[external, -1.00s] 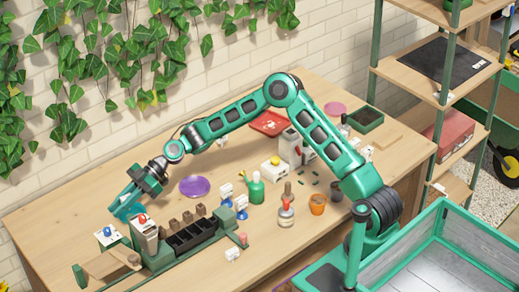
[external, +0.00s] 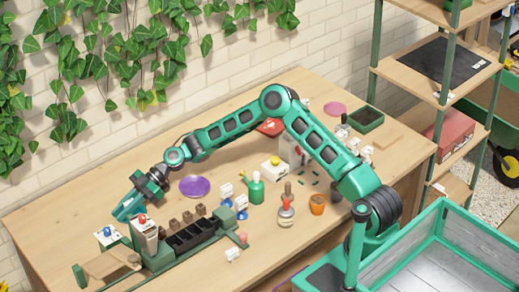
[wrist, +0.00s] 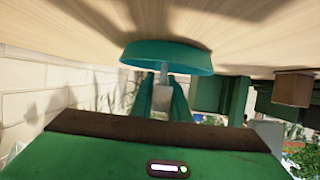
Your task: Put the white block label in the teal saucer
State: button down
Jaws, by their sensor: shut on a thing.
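My gripper (wrist: 165,100) is shut on the white block label (wrist: 162,98), which shows as a pale block between the two green fingers. A thin grey stem runs from the block towards the teal saucer (wrist: 166,56). The saucer lies on the table right beyond the fingertips in the wrist view. I cannot tell whether the stem touches it. In the external view my gripper (external: 128,207) is low over the left end of the table.
A potting rack with dark trays (external: 190,237) and a grey container with a red knob (external: 145,232) stand close in front of my gripper. A purple saucer (external: 194,186) lies to its right. Bare table (external: 80,205) lies to the left.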

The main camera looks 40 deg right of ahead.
jog(key=c, duration=1.7)
grip_release()
jog(key=shift+f, duration=0.1)
jog(key=v, duration=1.2)
jog(key=shift+d, duration=0.1)
